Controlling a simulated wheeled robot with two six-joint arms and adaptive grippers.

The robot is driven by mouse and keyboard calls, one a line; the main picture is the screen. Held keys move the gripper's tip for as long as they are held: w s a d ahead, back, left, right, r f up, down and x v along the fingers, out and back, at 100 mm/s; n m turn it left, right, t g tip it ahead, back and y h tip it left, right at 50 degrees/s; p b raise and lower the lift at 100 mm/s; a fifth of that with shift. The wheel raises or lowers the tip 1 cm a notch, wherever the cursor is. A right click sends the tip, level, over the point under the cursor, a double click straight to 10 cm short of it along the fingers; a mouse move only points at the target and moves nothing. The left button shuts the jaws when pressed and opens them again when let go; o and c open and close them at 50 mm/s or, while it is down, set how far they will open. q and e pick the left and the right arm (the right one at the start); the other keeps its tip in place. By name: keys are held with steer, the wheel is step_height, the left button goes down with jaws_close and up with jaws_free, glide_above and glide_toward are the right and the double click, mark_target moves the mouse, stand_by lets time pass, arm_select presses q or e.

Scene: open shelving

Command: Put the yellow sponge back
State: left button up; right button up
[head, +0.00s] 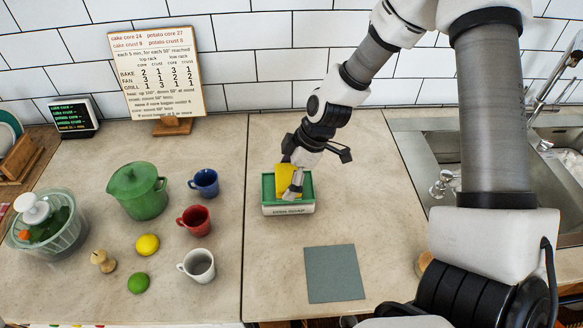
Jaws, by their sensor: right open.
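The yellow sponge (285,179) is at the green-and-white holder (288,210), which has dark lettering on its front. The sponge seems to stand tilted inside the holder; its lower edge is partly hidden. My right gripper (315,170) is over the holder with its fingers spread. One finger is in front of the sponge and hides part of it; the other sticks out to the right. I cannot tell whether the near finger touches the sponge. My left gripper is not in view.
A grey-blue mat (334,273) lies in front of the holder. Blue, red and white mugs (197,265), a green pot (137,190), a lemon and a lime are to the left. The sink (425,165) is to the right. Counter around the holder is clear.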

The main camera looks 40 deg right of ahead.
steer(key=p+v, duration=0.3)
steer(key=v, duration=0.1)
steer(key=p+v, duration=0.3)
steer(key=shift+w+a+r+p, duration=0.1)
steer(key=shift+r+p, duration=0.3)
steer(key=shift+r, duration=0.1)
steer(key=v, duration=0.4)
steer(key=shift+s+d+r+b, duration=0.2)
steer(key=shift+d+r+b, duration=0.05)
steer(key=shift+b, duration=0.05)
